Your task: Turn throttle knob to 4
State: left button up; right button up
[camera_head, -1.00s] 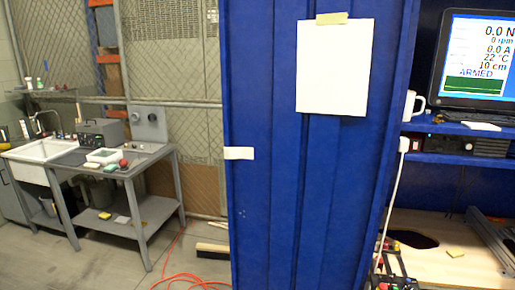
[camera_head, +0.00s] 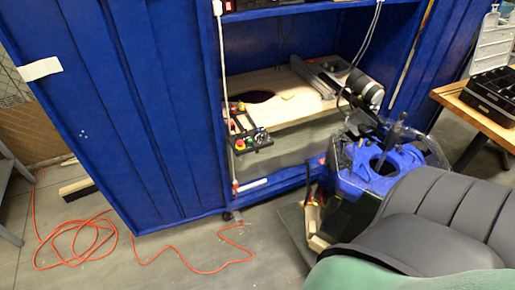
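A small dark control box (camera_head: 252,140) with red, yellow and green controls on it hangs at the left front of the wooden shelf inside the blue cabinet. A red button and small knobs show on it, but they are too small to tell which is the throttle knob or what it is set to. Neither of my grippers is in view.
The blue cabinet (camera_head: 130,120) has a wooden shelf (camera_head: 290,108). A thruster-like cylinder (camera_head: 366,88) sits above a tank with a blue ring-shaped part (camera_head: 385,165). A dark grey padded shape (camera_head: 430,215) fills the lower right. An orange cable (camera_head: 75,240) lies on the floor.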

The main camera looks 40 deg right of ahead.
aim_at(262, 137)
jog(key=z, duration=1.25)
